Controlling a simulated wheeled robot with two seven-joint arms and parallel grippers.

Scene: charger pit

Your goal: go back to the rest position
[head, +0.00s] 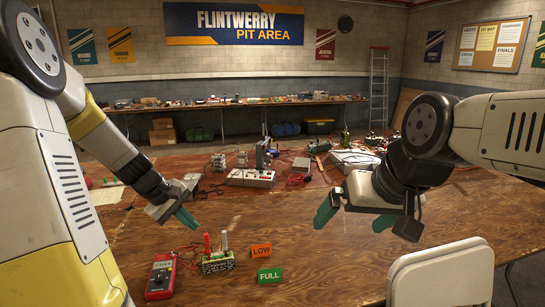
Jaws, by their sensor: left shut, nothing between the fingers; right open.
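My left gripper (186,217) reaches in from the left and is shut and empty, its green fingers together above the wooden table (340,262). My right gripper (354,218) hangs above the table at the right of centre, open, with its green fingers spread apart and nothing between them. Both grippers are apart from the things on the table. A green battery block (217,262) with a red and a white upright piece on top stands below and right of the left gripper. Parts of the table behind the arms are hidden.
A red meter (160,277) lies beside the battery block. An orange LOW sign (261,250) and a green FULL sign (268,275) stand to its right. A white chair (441,274) is at the front right. A charging unit (250,178) and cables occupy the table's far side.

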